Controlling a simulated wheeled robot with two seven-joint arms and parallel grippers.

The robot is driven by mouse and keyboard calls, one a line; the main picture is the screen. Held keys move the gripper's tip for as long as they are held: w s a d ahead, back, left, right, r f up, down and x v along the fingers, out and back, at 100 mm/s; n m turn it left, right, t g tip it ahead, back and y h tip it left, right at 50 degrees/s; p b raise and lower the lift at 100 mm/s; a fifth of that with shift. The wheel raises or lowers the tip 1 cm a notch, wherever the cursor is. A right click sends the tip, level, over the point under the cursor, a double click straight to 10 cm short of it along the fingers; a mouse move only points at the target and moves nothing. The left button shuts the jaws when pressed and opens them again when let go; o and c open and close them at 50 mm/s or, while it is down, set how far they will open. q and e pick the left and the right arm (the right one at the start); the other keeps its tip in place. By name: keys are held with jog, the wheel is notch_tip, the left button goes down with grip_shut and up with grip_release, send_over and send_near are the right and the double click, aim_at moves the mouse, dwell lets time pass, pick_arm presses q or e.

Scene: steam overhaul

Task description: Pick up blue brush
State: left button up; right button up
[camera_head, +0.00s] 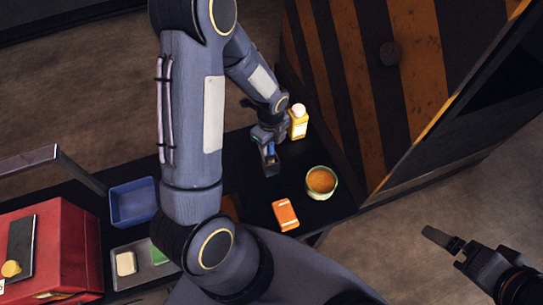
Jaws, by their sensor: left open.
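A small blue piece, which looks like part of the blue brush (270,149), shows at the jaws of my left gripper (270,163). The rest of it is hidden or too small to make out. My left gripper is open and points down over the black table top, close beside a yellow bottle. I cannot tell whether its fingers touch the blue piece. My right gripper (447,243) is at the lower right, over the floor and away from the table. Its finger opening is not clear.
The yellow bottle (298,123) has a white cap. A round tin of orange contents (321,182) and an orange packet (285,215) lie nearby. A blue bin (133,187), a grey tray (127,281) and a red box (75,250) are left. A striped panel (345,90) stands behind.

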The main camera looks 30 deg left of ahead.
aim_at(271, 157)
pick_arm(q)
notch_tip(271, 157, down, 3)
jog(key=shift+s+f, duration=0.1)
pick_arm(e)
jog(key=shift+r, duration=0.25)
pick_arm(q)
jog(key=shift+c, duration=0.3)
grip_shut()
